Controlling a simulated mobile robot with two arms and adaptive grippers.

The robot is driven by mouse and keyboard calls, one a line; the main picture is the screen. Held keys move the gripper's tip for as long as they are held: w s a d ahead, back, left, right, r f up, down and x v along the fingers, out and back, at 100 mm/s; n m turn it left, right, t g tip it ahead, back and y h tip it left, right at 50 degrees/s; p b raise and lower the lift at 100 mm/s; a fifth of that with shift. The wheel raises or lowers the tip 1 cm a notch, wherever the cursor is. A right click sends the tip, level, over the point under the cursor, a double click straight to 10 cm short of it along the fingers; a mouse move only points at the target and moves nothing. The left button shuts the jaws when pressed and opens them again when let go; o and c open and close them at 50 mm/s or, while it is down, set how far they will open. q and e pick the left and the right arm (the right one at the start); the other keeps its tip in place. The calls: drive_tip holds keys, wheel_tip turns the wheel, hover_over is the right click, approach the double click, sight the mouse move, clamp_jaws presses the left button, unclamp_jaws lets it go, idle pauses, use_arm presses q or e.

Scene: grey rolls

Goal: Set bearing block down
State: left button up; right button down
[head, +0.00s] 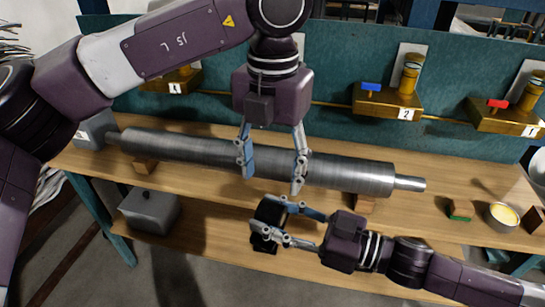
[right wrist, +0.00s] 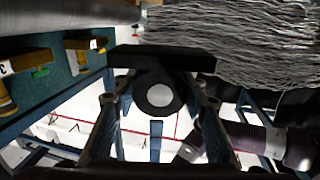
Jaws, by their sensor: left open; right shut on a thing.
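The black bearing block (head: 266,240) is in my right gripper (head: 270,214), in front of the grey roll (head: 340,175) in the head view. The fingers partly cover it. In the right wrist view the bearing block (right wrist: 190,61) sits between both fingers and shows a round opening with light behind it. Its height above the lower shelf is hard to tell. My left gripper (head: 272,183) is open, pointing down at the middle of the roll, with its fingers apart and no object gripped. Whether they touch the roll is unclear.
The roll lies along the wooden bench, with a grey block (head: 96,129) at its left end and wooden supports under it. A grey lidded box (head: 149,211) sits on the lower shelf (head: 210,243). Brass fixtures (head: 388,102) line the teal back panel. A yellow-filled bowl (head: 503,217) stands right.

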sight(272, 205)
use_arm(q)
wheel_tip(272, 205, down, 9)
drive_tip(key=shift+f, duration=0.1)
use_arm(e)
drive_tip(key=shift+r, duration=0.1)
idle(0.3)
use_arm(q)
clamp_jaws()
use_arm(e)
drive_tip(key=c, duration=1.4)
unclamp_jaws()
drive_tip(key=shift+c, duration=0.2)
drive_tip(key=o, duration=0.3)
drive_tip(key=shift+o, duration=0.2)
